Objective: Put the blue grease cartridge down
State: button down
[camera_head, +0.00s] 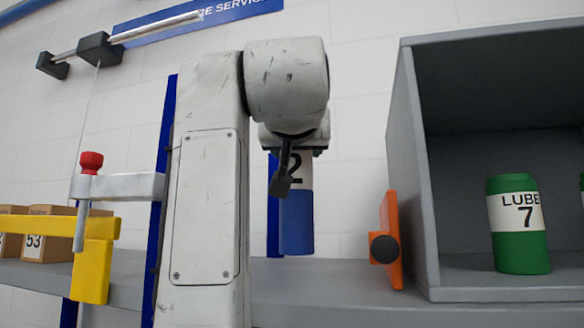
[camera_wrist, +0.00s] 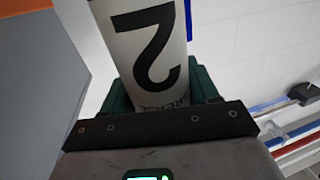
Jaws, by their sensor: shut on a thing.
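The blue grease cartridge (camera_head: 296,222) has a white label with a black 2. It hangs upright under my gripper (camera_head: 291,165) in the head view, its lower end appearing just above the grey shelf (camera_head: 330,280). I cannot tell whether it touches the shelf. My gripper is shut on the cartridge near its labelled upper part. In the wrist view the label (camera_wrist: 150,45) fills the space between the green jaw pads of my gripper (camera_wrist: 162,88). The cartridge's lower end is out of that view.
A grey open box (camera_head: 411,200) stands on the right, with a green LUBE 7 canister (camera_head: 516,232) inside. An orange plate with a black knob (camera_head: 384,249) stands beside it. Cardboard boxes (camera_head: 50,246) and a yellow clamp (camera_head: 92,268) are at left. Some bare shelf shows near the cartridge.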

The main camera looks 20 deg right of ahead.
aim_at(297, 167)
jog(key=shift+w+f, duration=0.15)
jog(key=shift+f, duration=1.55)
jog(key=shift+f, duration=0.2)
jog(key=shift+c, duration=1.4)
grip_release()
jog(key=shift+r, duration=0.15)
jog(key=b+v, duration=0.5)
jog(key=v, duration=0.7)
